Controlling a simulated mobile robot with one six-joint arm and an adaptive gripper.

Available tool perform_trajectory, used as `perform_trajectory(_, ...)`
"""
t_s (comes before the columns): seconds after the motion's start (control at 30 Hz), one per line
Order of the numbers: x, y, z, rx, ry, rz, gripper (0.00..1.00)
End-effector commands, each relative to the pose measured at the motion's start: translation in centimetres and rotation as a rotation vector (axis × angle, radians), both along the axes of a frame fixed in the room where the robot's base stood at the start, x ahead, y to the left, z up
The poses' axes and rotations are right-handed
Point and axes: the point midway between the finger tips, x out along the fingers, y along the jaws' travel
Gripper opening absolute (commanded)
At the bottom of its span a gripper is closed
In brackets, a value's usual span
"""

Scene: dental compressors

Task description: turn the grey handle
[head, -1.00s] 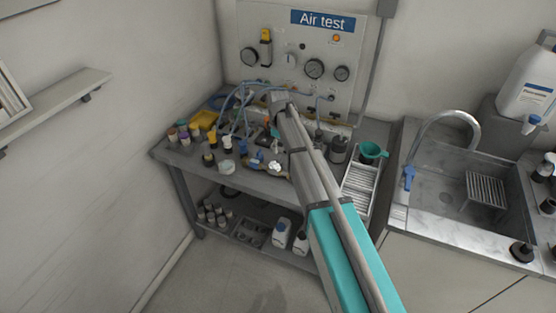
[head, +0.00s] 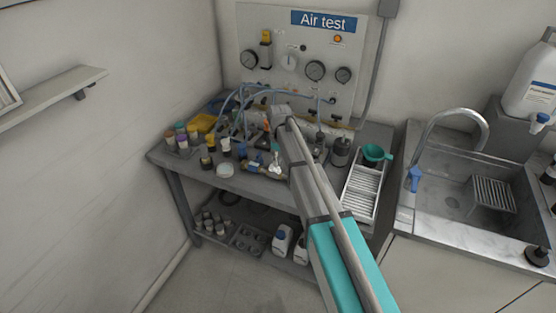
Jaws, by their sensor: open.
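A small pale-grey lever-like handle (head: 275,160) stands on brass and blue fittings on the grey bench, just left of my forearm. I cannot tell for sure whether it is the grey handle, as a round pale-grey knob (head: 290,62) also sits on the wall panel. My arm reaches in from the lower right over the bench. My gripper (head: 272,118) is at its far end, among the hoses below the panel, small and mostly hidden by the wrist. It looks open, and I see nothing held. Any contact with the fittings is hidden.
The panel (head: 350,85) carries gauges and blue hoses. A ribbed white tray (head: 363,190) and green funnel (head: 374,152) are right of my arm, then a sink (head: 455,195). The floor at front left is clear.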

Motion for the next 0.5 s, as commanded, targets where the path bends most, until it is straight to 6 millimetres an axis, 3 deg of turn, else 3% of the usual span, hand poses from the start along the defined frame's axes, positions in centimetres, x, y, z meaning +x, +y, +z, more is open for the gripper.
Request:
perform_trajectory(0.2, 0.00, -0.02, 0.02, 0.000, 0.000, 0.000, 0.80)
perform_trajectory(0.5, 0.02, -0.04, 0.02, 0.000, 0.000, -0.001, 0.26)
